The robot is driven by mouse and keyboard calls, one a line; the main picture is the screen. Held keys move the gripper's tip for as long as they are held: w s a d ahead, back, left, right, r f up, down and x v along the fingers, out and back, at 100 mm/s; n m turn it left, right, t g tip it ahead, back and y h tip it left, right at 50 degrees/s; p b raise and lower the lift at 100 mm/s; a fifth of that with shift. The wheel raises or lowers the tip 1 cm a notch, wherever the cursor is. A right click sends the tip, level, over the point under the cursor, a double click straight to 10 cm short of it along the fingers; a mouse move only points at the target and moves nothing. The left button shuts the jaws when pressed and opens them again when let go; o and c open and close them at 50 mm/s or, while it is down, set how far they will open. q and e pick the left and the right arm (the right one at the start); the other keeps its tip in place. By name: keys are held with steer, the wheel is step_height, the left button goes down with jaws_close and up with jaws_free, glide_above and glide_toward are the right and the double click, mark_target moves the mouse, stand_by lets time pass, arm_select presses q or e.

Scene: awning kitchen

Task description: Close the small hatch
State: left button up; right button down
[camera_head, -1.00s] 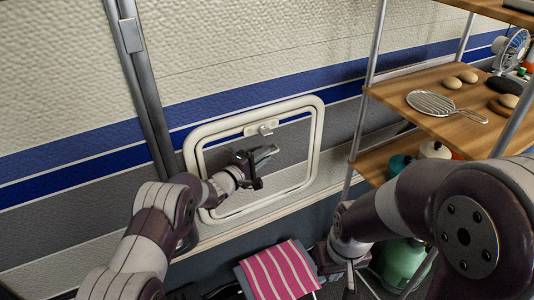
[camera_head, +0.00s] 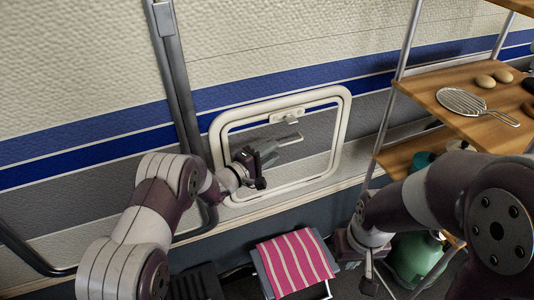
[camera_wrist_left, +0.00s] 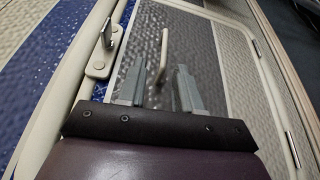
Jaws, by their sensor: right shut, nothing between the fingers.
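The small hatch (camera_head: 336,140) is a white rounded frame around a grey panel, set in the wall. A metal latch (camera_head: 287,116) sits on its upper edge, and it also shows in the left wrist view (camera_wrist_left: 106,40). A pale bar handle (camera_head: 290,139) stands on the panel. My left gripper (camera_head: 268,152) is in front of the panel's left half. In the left wrist view its fingers (camera_wrist_left: 160,82) are apart, with the bar (camera_wrist_left: 164,55) beyond the gap; I cannot tell whether they touch it. I cannot tell whether the panel is ajar. My right gripper (camera_head: 369,284) is shut, low, right of the towel.
A pink striped towel (camera_head: 296,262) hangs on a rack below the hatch. A wooden shelf unit (camera_head: 482,125) stands on the right, with a strainer (camera_head: 466,100) on it. A green gas bottle (camera_head: 412,258) is beneath. A grey pole (camera_head: 178,75) runs left of the hatch.

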arm_select(q)
steer(key=v, duration=0.5)
steer(key=shift+s+a, duration=0.15)
steer(key=shift+a, duration=0.05)
